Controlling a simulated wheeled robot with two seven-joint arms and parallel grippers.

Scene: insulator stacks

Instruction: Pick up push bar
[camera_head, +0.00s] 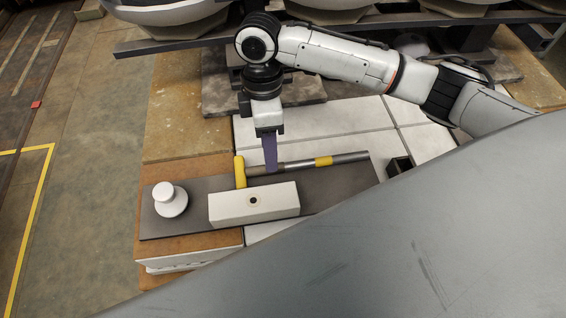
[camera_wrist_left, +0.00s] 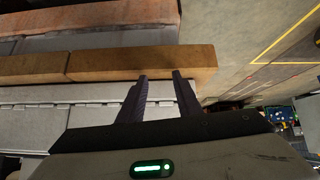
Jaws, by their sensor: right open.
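The push bar (camera_head: 292,165) is a grey rod with a yellow crosspiece at its left end and a yellow band towards its right end. It lies on a dark board (camera_head: 340,188) in the head view. My right gripper (camera_head: 270,170) points down at the rod, just right of the yellow crosspiece. Its purple fingers overlap the rod in the picture and hide a short part of it. The fingers are open; whether they straddle the rod or touch it I cannot tell. My left gripper (camera_wrist_left: 160,76) is open and empty in the left wrist view, away from the bar.
A white block with a hole (camera_head: 254,202) lies in front of the bar. A white knob-shaped piece (camera_head: 168,199) stands at the board's left end. A small dark open box (camera_head: 400,166) is right of the board. Large white insulator bowls (camera_head: 170,12) stand behind.

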